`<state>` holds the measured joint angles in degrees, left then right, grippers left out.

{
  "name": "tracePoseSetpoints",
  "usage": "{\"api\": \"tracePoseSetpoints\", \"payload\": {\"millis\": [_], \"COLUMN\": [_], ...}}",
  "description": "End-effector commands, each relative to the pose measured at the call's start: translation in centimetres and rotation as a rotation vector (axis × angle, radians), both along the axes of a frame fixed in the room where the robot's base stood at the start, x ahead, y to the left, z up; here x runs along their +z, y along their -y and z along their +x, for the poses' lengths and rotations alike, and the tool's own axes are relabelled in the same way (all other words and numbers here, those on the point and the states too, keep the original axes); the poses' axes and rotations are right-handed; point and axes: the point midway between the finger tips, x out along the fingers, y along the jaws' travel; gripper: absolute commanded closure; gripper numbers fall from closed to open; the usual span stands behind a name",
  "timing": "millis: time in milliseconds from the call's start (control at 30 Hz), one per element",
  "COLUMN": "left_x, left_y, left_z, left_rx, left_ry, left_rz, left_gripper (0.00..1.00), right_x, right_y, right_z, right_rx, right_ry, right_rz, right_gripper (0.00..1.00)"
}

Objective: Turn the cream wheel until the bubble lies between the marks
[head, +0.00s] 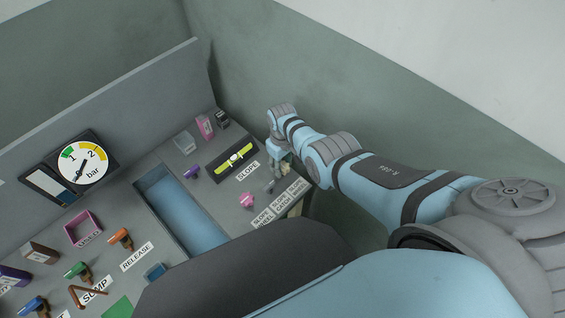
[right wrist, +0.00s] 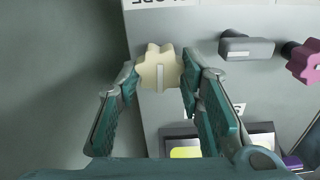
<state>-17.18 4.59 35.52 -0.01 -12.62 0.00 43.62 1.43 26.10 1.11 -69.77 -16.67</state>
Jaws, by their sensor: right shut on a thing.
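The cream wheel (right wrist: 158,68) is a lobed knob with a pale line on its face. My right gripper (right wrist: 157,74) is shut on it, one finger on each side. In the head view my right gripper (head: 281,157) is at the far right of the panel and hides the wheel. The level (head: 236,159) has a yellow-green vial in a black frame beside the SLOPE label. A pale bubble shows near the vial's middle, but I cannot tell exactly how it lies against the marks. My left gripper is out of view.
A grey handle (right wrist: 247,47) and a pink wheel (right wrist: 303,60) stand beside the cream wheel. A purple knob (head: 192,172) is left of the level. A blue-floored channel (head: 190,210), coloured valves and a dial gauge (head: 81,161) lie further left.

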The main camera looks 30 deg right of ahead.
Motion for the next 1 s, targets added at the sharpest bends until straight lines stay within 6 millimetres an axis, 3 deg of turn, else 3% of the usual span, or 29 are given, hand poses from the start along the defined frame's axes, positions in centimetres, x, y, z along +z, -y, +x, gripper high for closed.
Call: {"api": "tracePoseSetpoints", "payload": {"millis": [733,767,800,900,1000], "left_x": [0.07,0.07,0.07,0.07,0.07], "left_y": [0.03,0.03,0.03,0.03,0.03], "left_z": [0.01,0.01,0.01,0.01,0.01], "left_rx": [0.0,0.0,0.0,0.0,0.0], "left_ry": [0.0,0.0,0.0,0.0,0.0], "left_rz": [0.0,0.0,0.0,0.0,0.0], "left_gripper": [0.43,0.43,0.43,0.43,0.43], "right_x": [0.13,0.14,0.13,0.1,0.07], "right_y": [0.1,0.1,0.1,0.09,0.08], "right_z": [0.21,0.21,0.2,0.16,0.12], "right_rx": [-0.107,-0.107,-0.107,-0.107,-0.107], "right_ry": [0.005,0.005,0.005,0.004,0.003], "right_rz": [-0.001,-0.001,-0.001,-0.001,0.0], "right_gripper": [0.93,0.64,0.58,0.45,0.45]}}
